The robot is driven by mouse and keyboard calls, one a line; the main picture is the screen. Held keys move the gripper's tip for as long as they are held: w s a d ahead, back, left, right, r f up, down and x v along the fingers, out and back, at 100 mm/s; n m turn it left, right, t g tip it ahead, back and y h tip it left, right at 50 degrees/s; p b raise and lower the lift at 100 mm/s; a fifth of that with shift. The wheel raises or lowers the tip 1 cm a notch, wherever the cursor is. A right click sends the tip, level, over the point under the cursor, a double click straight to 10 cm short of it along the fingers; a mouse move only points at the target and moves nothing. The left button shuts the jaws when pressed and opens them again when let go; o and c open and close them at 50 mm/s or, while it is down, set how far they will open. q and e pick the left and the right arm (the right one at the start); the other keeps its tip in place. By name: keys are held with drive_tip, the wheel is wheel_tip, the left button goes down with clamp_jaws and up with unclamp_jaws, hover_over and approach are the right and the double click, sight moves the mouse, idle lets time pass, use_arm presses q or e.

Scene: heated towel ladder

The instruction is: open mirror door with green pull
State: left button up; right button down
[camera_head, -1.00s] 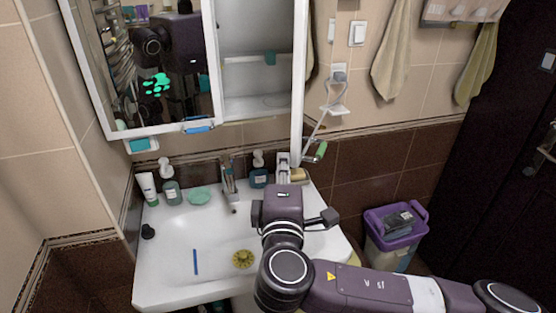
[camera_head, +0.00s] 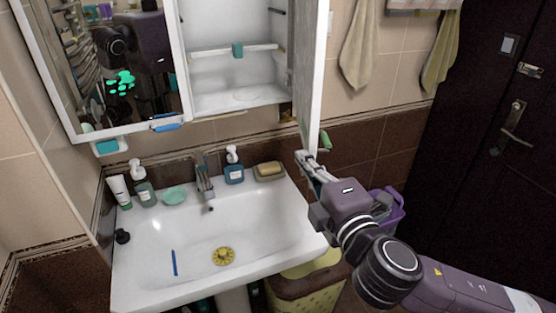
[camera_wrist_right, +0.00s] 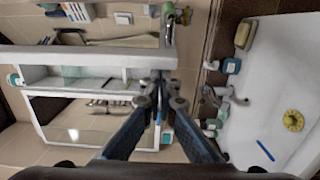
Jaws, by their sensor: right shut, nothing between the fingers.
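The mirror cabinet's right door (camera_head: 307,70) stands open, swung out to the right, its inner face and white edge showing. The green pull (camera_head: 325,139) sits at the door's lower outer corner; in the right wrist view it shows near the top (camera_wrist_right: 184,16). My right gripper (camera_head: 304,159) is just below and left of the pull in the head view, near the door's bottom edge. Its fingers (camera_wrist_right: 163,92) are shut with nothing between them. I cannot tell whether they touch the door. My left gripper is not in view.
The left mirror door (camera_head: 120,60) with a blue pull (camera_head: 170,123) is closed. The white sink (camera_head: 150,240) below holds bottles, a tube and soap along its back. A purple bin (camera_head: 390,210) and yellow basket (camera_head: 310,285) stand right. Towels (camera_head: 360,45) hang on the wall.

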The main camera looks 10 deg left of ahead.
drive_tip(key=w+d, duration=0.3)
drive_tip(key=d, duration=0.6)
drive_tip(key=shift+w+d, duration=0.25)
drive_tip(key=shift+d, duration=0.1)
drive_tip(key=shift+s, duration=0.1)
